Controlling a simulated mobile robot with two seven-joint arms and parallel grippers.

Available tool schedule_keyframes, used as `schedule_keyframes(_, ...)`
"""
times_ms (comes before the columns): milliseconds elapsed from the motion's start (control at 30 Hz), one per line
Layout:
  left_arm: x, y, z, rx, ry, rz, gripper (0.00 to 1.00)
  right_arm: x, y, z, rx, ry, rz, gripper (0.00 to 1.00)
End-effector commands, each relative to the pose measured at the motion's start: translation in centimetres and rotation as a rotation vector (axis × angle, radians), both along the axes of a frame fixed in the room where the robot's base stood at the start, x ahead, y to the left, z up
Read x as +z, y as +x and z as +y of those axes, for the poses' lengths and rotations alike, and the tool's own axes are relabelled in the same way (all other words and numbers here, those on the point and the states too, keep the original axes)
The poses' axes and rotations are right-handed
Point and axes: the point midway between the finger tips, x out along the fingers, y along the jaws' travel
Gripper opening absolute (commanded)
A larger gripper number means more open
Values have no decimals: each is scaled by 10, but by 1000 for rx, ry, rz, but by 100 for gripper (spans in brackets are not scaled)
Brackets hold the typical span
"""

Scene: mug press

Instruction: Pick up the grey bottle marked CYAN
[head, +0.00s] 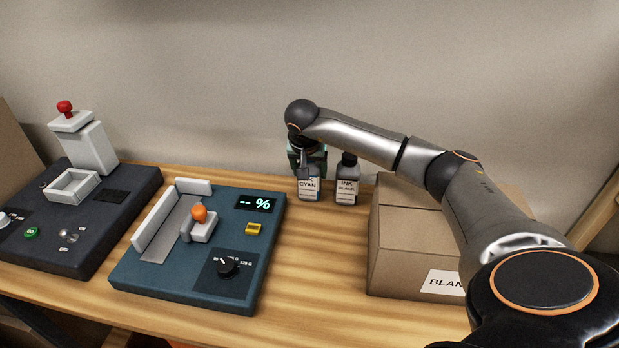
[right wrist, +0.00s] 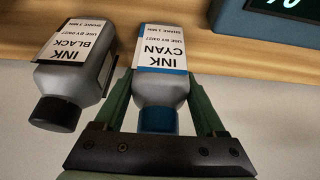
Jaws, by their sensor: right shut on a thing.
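The grey bottle marked CYAN (head: 309,188) stands on the wooden table near the back wall. In the right wrist view the CYAN bottle (right wrist: 160,92) shows a white label with a blue band and a blue cap. My right gripper (head: 305,165) reaches it from above and behind; in the right wrist view its green fingers (right wrist: 160,95) lie on both sides of the bottle and are shut on it. I cannot tell whether the bottle is lifted off the table. My left gripper is not in view.
A grey bottle marked BLACK (head: 347,184) stands close to the right of the CYAN one. A cardboard box (head: 410,235) is further right, under my arm. A blue device with a display (head: 180,280) and a dark press (head: 110,205) stand left.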

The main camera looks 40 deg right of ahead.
Motion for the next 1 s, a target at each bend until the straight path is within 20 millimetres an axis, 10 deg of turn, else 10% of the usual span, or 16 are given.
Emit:
schedule_keyframes(233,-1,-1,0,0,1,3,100,0,0,0,-1,0,0,0)
schedule_keyframes(1000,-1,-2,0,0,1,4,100,39,-2,1,1,-1,-7,0)
